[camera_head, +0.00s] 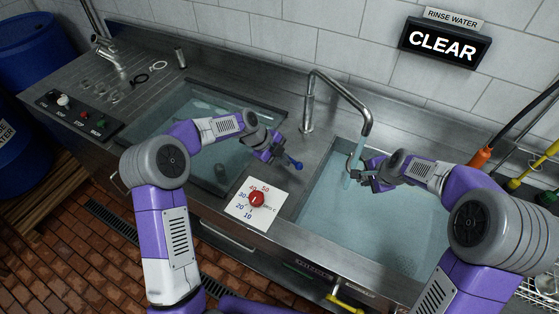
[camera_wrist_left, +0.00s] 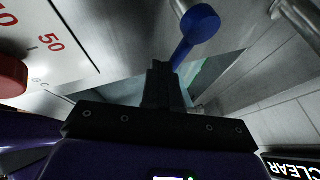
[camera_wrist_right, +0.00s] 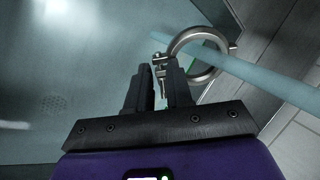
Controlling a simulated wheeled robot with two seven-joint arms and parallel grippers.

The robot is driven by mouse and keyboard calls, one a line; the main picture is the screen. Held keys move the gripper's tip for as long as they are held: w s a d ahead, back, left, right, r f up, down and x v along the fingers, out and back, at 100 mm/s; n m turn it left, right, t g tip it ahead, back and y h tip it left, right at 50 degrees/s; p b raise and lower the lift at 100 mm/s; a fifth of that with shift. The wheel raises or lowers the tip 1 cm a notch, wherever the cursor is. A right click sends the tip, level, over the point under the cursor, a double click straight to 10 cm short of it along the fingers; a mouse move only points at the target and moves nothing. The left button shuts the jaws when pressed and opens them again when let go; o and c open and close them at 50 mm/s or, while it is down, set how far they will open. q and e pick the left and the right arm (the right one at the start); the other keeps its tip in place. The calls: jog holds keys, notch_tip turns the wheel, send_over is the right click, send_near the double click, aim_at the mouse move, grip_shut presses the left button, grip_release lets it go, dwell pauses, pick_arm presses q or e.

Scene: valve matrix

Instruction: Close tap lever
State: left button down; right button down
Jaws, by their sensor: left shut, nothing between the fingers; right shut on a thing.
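My right gripper (camera_head: 363,178) is shut on the stem of a metal ring (camera_wrist_right: 188,46) over the right basin. A pale water stream (camera_wrist_right: 262,75) from the tap crosses the ring.
The right basin (camera_head: 300,218) holds water. A red knob (camera_head: 257,199) sits on a white dial plate at the counter's front. A sign above reads CLEAR (camera_head: 442,45). The left basin (camera_head: 155,128) lies behind my left arm. Orange and yellow handled tools (camera_head: 481,157) stand at the right.

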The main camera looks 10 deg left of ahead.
dwell(0.3)
pick_arm(q)
jog(key=shift+w+d+n+t, duration=0.2)
jog(key=shift+d+n+t, duration=0.3)
jog(key=shift+n, duration=0.5)
jog(key=shift+w+d+n+y, duration=0.3)
jog(key=shift+w, duration=0.05)
jog(key=shift+s+a+r, duration=0.15)
jog(key=shift+s+a, duration=0.05)
jog(key=shift+s, duration=0.35)
jog(key=s, duration=0.2)
jog(key=shift+s+a+r, duration=0.25)
jog(key=shift+s+a, duration=0.05)
jog(key=shift+a, duration=0.1)
jog(key=v, duration=1)
jog(key=shift+s, duration=0.35)
jog(key=shift+d, duration=0.15)
